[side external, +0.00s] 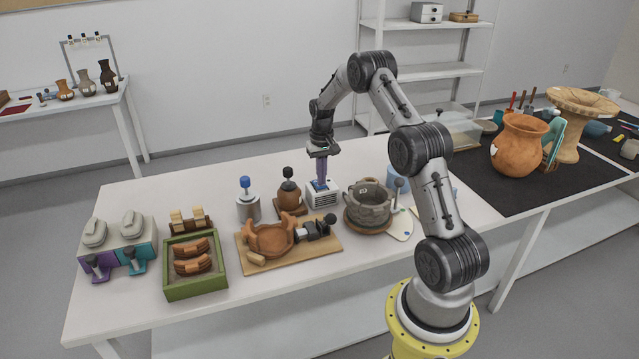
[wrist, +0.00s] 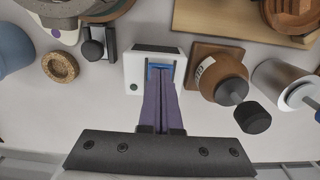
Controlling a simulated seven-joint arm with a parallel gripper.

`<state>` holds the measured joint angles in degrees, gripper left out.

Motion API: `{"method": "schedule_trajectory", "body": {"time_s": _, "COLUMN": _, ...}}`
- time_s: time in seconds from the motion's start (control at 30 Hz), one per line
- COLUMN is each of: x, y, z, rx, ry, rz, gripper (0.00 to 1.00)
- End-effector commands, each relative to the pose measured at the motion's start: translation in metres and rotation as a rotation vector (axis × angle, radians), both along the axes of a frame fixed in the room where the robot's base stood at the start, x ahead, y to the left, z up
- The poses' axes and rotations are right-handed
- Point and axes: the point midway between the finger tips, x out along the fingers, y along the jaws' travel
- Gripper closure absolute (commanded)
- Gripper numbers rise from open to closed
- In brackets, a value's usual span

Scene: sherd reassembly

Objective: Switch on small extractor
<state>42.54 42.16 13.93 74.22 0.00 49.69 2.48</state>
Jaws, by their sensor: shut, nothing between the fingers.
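The small extractor (side external: 322,198) is a white box with a dark grille on its front, standing on the table near the middle. In the wrist view its white top (wrist: 137,72) shows, with a blue switch (wrist: 151,70) set in a dark recess and a small dark round spot. My gripper (side external: 320,182) points straight down over the extractor, its purple fingers shut and empty. In the wrist view the fingertips (wrist: 161,71) are at the blue switch and cover part of it. I cannot tell whether they touch it or which way the switch is set.
A brown bottle with a dark stopper (side external: 289,196) stands close to the left of the extractor. A grey pot (side external: 370,203) stands close to the right. A clay piece (side external: 268,239) lies on a wooden board in front. A silver jar with a blue knob (side external: 249,207) is further left.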

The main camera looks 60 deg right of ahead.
Motion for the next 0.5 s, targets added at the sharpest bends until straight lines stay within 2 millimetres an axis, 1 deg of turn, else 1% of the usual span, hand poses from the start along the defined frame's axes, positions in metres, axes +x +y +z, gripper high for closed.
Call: {"method": "schedule_trajectory", "body": {"time_s": 0.5, "x": 0.0001, "y": -0.0001, "z": -0.0069, "rx": 0.0, "ry": 0.0, "rz": 0.0, "gripper": 1.0}}
